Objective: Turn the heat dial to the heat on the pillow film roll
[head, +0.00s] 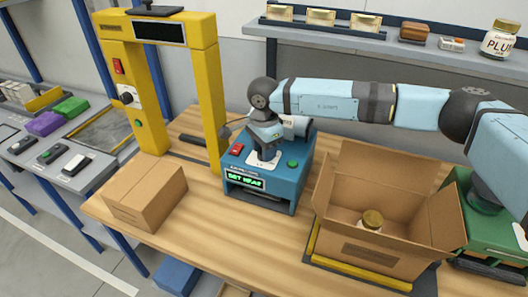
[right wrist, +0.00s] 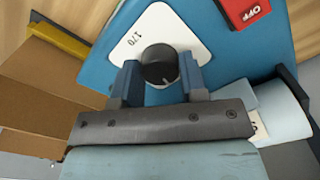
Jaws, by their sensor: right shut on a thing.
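The blue pillow machine (head: 262,190) stands on the wooden bench, its green display (head: 244,180) reading "SET HEAT". My right gripper (head: 266,150) reaches down onto its top and hides the dial in the head view. In the right wrist view, the black heat dial (right wrist: 158,64) sits between the fingers of the right gripper (right wrist: 158,78), which are shut on it. A white dial plate (right wrist: 182,36) shows "170"; other marks are hidden or unclear. The pale film roll (head: 297,126) is at the machine's back; it also shows in the right wrist view (right wrist: 280,108), its label mostly covered. My left gripper is out of view.
A red switch (right wrist: 243,10) marked "OFF" and a green button (head: 293,163) flank the dial. An open carton (head: 375,240) with a jar (head: 372,220) stands right of the machine. A closed carton (head: 145,192) and a yellow frame (head: 210,100) stand left.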

